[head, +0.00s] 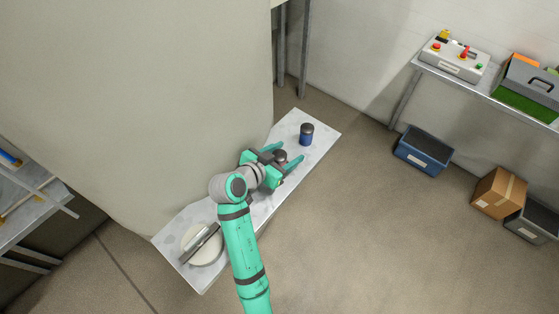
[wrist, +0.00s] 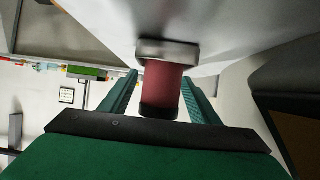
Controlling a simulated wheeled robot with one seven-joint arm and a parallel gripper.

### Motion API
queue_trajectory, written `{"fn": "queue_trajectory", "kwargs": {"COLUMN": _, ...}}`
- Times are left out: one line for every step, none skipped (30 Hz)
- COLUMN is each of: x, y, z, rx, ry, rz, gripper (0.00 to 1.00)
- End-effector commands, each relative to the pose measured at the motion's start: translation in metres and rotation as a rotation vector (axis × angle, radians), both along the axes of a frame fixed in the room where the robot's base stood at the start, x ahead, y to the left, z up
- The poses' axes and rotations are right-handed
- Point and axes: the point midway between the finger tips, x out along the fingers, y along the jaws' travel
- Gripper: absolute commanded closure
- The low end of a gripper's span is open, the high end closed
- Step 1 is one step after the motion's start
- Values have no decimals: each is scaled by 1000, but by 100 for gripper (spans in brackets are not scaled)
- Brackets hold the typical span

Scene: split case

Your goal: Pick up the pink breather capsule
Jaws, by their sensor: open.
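The pink breather capsule (wrist: 162,88) is a short reddish-pink cylinder with a dark cap and a grey band at its other end. In the wrist view it sits between the two green fingers of my gripper (wrist: 159,78), with a visible gap on each side. In the head view my gripper (head: 287,155) is low over the narrow grey bench, with the capsule's dark top (head: 280,156) between its fingers. The gripper is open and not closed on it. The capsule's pink side is hidden in the head view.
A blue canister (head: 306,137) with a dark top stands just beyond the gripper on the narrow bench (head: 316,123). A pale round plate (head: 207,258) with a grey bar is at the near end. A large beige wall or tank (head: 140,90) borders the bench's left side. Open floor lies right.

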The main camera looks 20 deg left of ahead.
Motion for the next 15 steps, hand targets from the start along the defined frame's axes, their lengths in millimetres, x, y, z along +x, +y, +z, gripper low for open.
{"fn": "queue_trajectory", "kwargs": {"x": 0, "y": 0, "z": 0, "rx": 0, "ry": 0, "rz": 0, "gripper": 44}}
{"fn": "queue_trajectory", "kwargs": {"x": 0, "y": 0, "z": 0, "rx": 0, "ry": 0, "rz": 0, "gripper": 44}}
{"fn": "queue_trajectory", "kwargs": {"x": 0, "y": 0, "z": 0, "rx": 0, "ry": 0, "rz": 0, "gripper": 44}}
{"fn": "queue_trajectory", "kwargs": {"x": 0, "y": 0, "z": 0, "rx": 0, "ry": 0, "rz": 0, "gripper": 44}}
{"fn": "queue_trajectory", "kwargs": {"x": 0, "y": 0, "z": 0, "rx": 0, "ry": 0, "rz": 0, "gripper": 46}}
{"fn": "queue_trajectory", "kwargs": {"x": 0, "y": 0, "z": 0, "rx": 0, "ry": 0, "rz": 0, "gripper": 56}}
{"fn": "queue_trajectory", "kwargs": {"x": 0, "y": 0, "z": 0, "rx": 0, "ry": 0, "rz": -1, "gripper": 63}}
{"fn": "queue_trajectory", "kwargs": {"x": 0, "y": 0, "z": 0, "rx": 0, "ry": 0, "rz": -1, "gripper": 70}}
{"fn": "queue_trajectory", "kwargs": {"x": 0, "y": 0, "z": 0, "rx": 0, "ry": 0, "rz": -1, "gripper": 80}}
{"fn": "queue_trajectory", "kwargs": {"x": 0, "y": 0, "z": 0, "rx": 0, "ry": 0, "rz": -1, "gripper": 87}}
{"fn": "queue_trajectory", "kwargs": {"x": 0, "y": 0, "z": 0, "rx": 0, "ry": 0, "rz": -1, "gripper": 89}}
{"fn": "queue_trajectory", "kwargs": {"x": 0, "y": 0, "z": 0, "rx": 0, "ry": 0, "rz": -1, "gripper": 89}}
{"fn": "queue_trajectory", "kwargs": {"x": 0, "y": 0, "z": 0, "rx": 0, "ry": 0, "rz": -1, "gripper": 89}}
{"fn": "queue_trajectory", "kwargs": {"x": 0, "y": 0, "z": 0, "rx": 0, "ry": 0, "rz": -1, "gripper": 89}}
{"fn": "queue_trajectory", "kwargs": {"x": 0, "y": 0, "z": 0, "rx": 0, "ry": 0, "rz": -1, "gripper": 89}}
